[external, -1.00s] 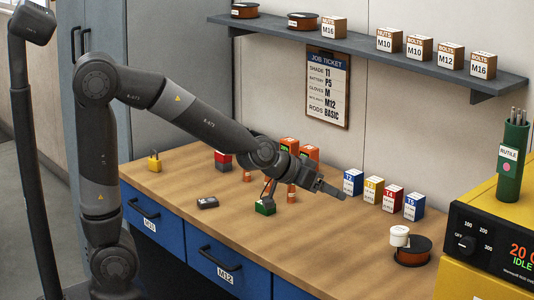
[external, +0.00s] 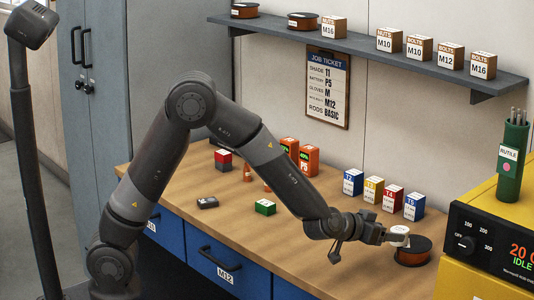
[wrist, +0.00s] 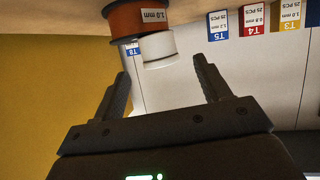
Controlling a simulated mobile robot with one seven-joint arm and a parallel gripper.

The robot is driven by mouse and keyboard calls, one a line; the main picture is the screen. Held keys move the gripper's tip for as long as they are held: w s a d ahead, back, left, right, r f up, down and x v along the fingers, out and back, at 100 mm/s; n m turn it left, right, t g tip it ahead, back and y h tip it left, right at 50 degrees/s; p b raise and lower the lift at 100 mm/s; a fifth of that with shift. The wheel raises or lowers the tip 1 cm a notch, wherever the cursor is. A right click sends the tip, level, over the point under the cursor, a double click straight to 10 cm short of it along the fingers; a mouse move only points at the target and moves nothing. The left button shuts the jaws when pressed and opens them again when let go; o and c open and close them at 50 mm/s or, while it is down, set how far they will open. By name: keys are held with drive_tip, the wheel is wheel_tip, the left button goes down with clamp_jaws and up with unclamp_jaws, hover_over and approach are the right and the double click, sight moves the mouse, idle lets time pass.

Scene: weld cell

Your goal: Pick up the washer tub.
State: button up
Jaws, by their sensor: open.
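The washer tub (external: 399,236) is a small white lidded cylinder at the right of the bench. It appears to rest on top of an orange and black wire spool (external: 415,250). In the wrist view the tub (wrist: 158,48) shows beyond the fingertips, roughly centred between them. My gripper (external: 384,236) is level with the tub on its left side, close to it. In the wrist view my gripper (wrist: 161,70) is open, its two fingers apart with nothing held. The external view does not clearly show whether a finger touches the tub.
Several coloured boxes (external: 383,195) stand along the wall behind the tub. The yellow welder (external: 480,280) is close on the right, with a green rod tube (external: 511,170) on top. A green box (external: 264,207) and a dark block (external: 207,202) lie left on the bench.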

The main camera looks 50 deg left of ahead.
drive_tip(key=shift+x, duration=3)
drive_tip(key=c, duration=1.1)
